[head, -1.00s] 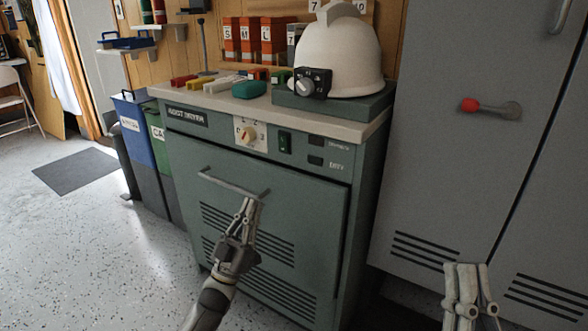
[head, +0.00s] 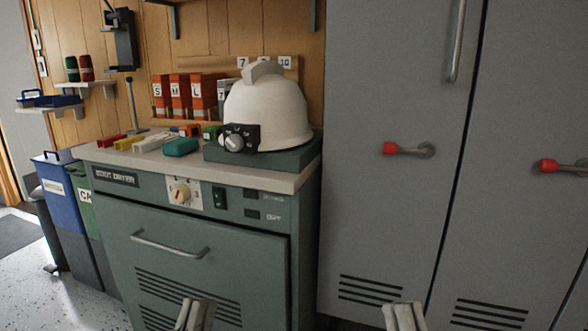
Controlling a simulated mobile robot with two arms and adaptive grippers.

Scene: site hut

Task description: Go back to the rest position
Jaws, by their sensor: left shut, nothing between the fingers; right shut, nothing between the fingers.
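My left gripper (head: 195,315) shows at the bottom edge, in front of the lower vents of the green boot dryer (head: 140,222). It is shut and empty, and apart from the dryer's door handle (head: 170,246). My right gripper (head: 403,317) shows at the bottom edge, in front of the grey locker (head: 385,235). It is also shut and empty. Only the finger ends of both grippers show; my arms are out of the frame. The dryer door looks closed.
Lockers with red-tipped handles (head: 410,149) stand at the right. Blue (head: 62,200) and green bins stand at the left. Open floor (head: 30,280) shows lower left.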

